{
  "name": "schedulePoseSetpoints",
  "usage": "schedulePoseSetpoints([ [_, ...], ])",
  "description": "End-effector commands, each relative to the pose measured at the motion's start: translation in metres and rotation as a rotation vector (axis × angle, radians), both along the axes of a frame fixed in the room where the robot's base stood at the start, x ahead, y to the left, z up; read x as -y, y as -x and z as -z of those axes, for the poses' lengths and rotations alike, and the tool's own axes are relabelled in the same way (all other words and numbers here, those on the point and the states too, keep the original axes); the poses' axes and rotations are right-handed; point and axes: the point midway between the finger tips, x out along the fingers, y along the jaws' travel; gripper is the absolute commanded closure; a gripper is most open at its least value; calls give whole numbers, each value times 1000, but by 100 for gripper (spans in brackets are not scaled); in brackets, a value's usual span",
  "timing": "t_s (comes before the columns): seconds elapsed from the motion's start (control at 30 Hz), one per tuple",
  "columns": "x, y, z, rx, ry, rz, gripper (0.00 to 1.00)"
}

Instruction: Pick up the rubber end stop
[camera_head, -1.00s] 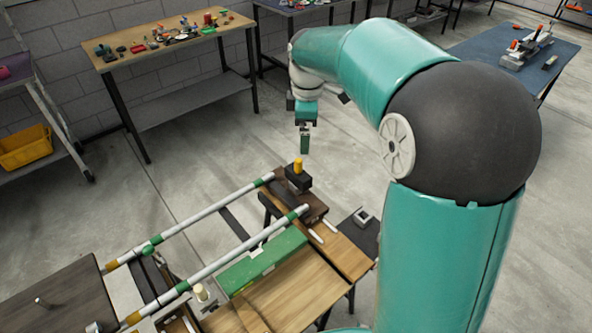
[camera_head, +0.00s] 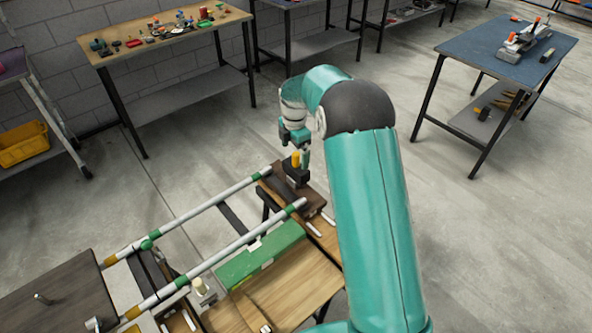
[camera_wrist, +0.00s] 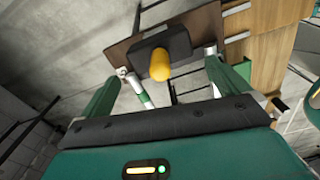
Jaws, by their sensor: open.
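A yellow, round-ended peg (camera_head: 295,160) stands on a black block (camera_head: 297,175) at the far end of the bench assembly. I cannot tell for sure whether the rubber end stop is the black block, the peg or both together. In the wrist view the peg (camera_wrist: 160,66) points toward my camera, with the black block (camera_wrist: 178,40) behind it on a dark brown board (camera_wrist: 120,45). My gripper (camera_head: 304,160) is open close above and beside the block. In the wrist view its green fingers (camera_wrist: 165,75) spread either side of the peg, with nothing held.
Two white rails (camera_head: 235,247) with green bands run from the brown board to a dark panel (camera_head: 45,295). A green box (camera_head: 262,255) lies beside the near rail. A blue-topped table (camera_head: 490,60) and a wooden table (camera_head: 165,45) stand apart. Open floor surrounds the bench.

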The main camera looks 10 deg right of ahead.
Motion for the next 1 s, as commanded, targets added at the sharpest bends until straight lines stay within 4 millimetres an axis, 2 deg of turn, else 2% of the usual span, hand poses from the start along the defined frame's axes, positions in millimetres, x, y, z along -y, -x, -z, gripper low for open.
schedulePoseSetpoints([
  [0.03,0,0,7,-1,0,0,0],
  [0.27,1,0,22,-1,-1,0,0],
  [0.53,4,0,61,-1,-1,1,0],
  [0.8,4,-1,66,2,-1,1,0],
  [0.87,4,-1,66,2,-1,1,10],
  [1.0,4,-1,66,2,-1,1,37],
])
